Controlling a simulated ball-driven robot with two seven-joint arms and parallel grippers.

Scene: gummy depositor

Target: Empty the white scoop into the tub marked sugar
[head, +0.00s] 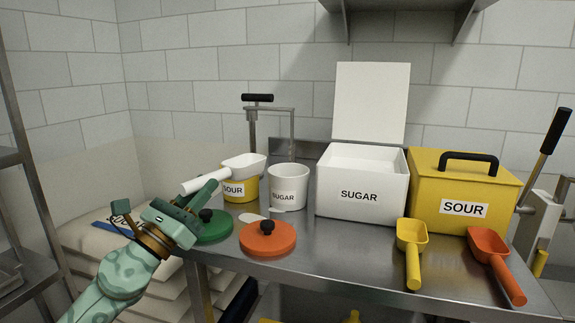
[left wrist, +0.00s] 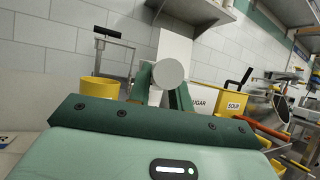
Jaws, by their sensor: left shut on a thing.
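My left gripper (head: 207,190) is shut on the handle of the white scoop (head: 245,165). The scoop is held roughly level, its bowl pointing right, above the yellow tub marked sour (head: 240,188) and left of the white tub marked sugar (head: 289,188). The sugar tub stands upright and open on the steel table. Whether the scoop holds anything I cannot tell. In the left wrist view the round end of the scoop handle (left wrist: 169,73) shows between the green fingers and hides the bowl. My right gripper is not in view.
A green lid (head: 213,230) and an orange lid (head: 268,240) lie in front of the tubs. An open white sugar bin (head: 360,197) and a closed yellow sour bin (head: 466,192) stand right. Yellow (head: 412,250) and orange (head: 497,265) scoops lie before them. A lever frame (head: 253,128) rises behind the tubs.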

